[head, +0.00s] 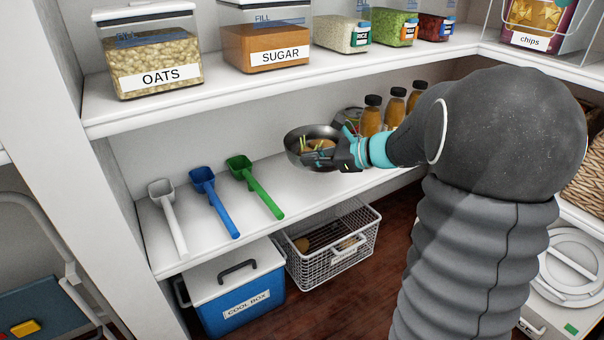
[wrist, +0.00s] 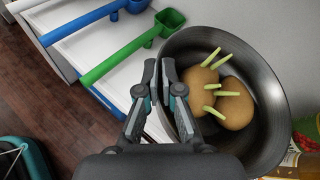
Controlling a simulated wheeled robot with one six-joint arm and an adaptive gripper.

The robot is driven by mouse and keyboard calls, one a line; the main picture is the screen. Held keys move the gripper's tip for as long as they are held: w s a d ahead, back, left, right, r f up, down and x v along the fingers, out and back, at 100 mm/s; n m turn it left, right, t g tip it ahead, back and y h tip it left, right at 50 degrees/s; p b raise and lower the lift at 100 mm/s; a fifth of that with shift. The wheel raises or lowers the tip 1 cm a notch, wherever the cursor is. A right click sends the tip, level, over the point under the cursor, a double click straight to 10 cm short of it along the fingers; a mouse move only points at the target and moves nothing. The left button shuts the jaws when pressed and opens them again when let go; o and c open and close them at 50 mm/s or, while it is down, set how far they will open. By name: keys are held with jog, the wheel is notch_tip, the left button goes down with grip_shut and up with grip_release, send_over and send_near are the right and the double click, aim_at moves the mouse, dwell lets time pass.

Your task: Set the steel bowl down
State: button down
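The steel bowl (head: 293,149) is at the middle shelf, right of the scoops in the head view. It is dark, round and roughly level, and holds two potatoes (wrist: 232,103) with pale green sprouts. My gripper (head: 335,157) is at the bowl's near right side. In the wrist view, the fingers of my gripper (wrist: 160,68) are close together over the rim of the bowl (wrist: 270,130), one outside and one inside, pinching it. The bowl's underside is hidden, so I cannot tell whether it touches the shelf.
The middle shelf (head: 240,225) holds white (head: 170,215), blue (head: 214,203) and green (head: 256,188) scoops left of the bowl. Bottles (head: 371,117) stand close behind on the right. The upper shelf (head: 200,106) runs above. A cool box (head: 236,292) and wire basket (head: 330,250) sit below.

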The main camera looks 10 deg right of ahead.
aim_at(309, 171)
jog(key=w, duration=0.2)
jog(key=w+a, duration=0.1)
jog(key=w, duration=0.1)
jog(key=shift+a, duration=0.15)
jog(key=shift+f+b, duration=0.35)
jog(key=shift+f, duration=0.85)
notch_tip(309, 171, down, 4)
jog(key=shift+f+b, duration=0.15)
jog(key=shift+b, duration=0.4)
jog(key=shift+w+f, duration=0.15)
jog(key=c, duration=1.3)
grip_release()
